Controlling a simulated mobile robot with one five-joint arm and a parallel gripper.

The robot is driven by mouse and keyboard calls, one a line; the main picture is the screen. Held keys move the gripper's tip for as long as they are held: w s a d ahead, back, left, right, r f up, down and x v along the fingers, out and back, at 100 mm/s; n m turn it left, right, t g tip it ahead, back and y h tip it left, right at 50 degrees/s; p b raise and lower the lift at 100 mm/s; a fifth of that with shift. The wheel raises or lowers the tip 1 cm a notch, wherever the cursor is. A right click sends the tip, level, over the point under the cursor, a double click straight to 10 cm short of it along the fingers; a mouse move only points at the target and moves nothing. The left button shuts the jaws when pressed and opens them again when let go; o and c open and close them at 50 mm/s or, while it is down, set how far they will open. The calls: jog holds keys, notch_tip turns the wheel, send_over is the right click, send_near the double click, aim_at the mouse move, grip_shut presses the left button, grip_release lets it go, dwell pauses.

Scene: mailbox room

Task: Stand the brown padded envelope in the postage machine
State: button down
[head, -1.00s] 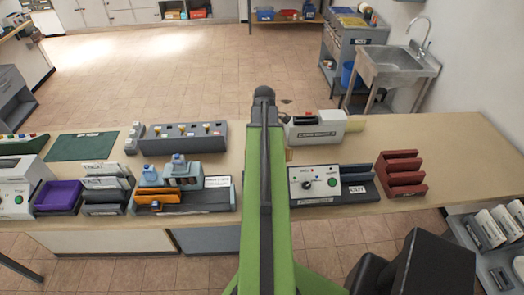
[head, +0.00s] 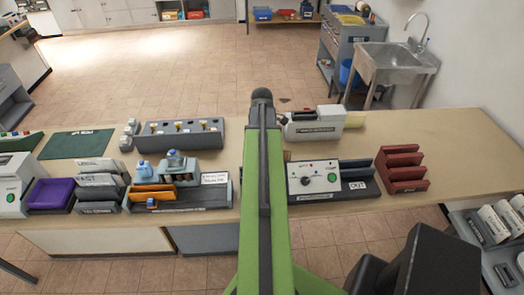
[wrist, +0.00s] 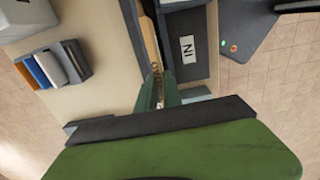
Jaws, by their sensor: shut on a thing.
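My gripper (wrist: 156,85) shows its dark green fingers in the wrist view, shut on a thin tan-brown thing seen edge-on, which fits the brown padded envelope (wrist: 149,38). The envelope lies along the side of a black tray with a white "IN" label (wrist: 187,48); I cannot tell whether it stands inside or only beside it. In the head view, my green arm hides the gripper and the envelope. A white machine with a dial and a green button (head: 314,180), probably the postage machine, stands right of the arm, with an "OUT" tray (head: 357,184) beside it.
A red rack (head: 402,168) stands right of the machine. A white device (head: 313,124) sits behind it. A grey holder (head: 180,136), an orange item (head: 153,193) and a purple tray (head: 51,194) are on the left. The table's right end (head: 465,145) is clear.

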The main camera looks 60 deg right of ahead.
jog(key=shift+f, duration=0.2)
jog(key=shift+f+b, duration=1.45)
jog(key=shift+b, duration=0.1)
jog(key=shift+f, duration=0.1)
notch_tip(320, 180, down, 3)
jog(key=b, duration=0.3)
jog(key=c, duration=1.4)
grip_release()
jog(key=shift+c, duration=0.2)
jog(key=shift+r, duration=0.3)
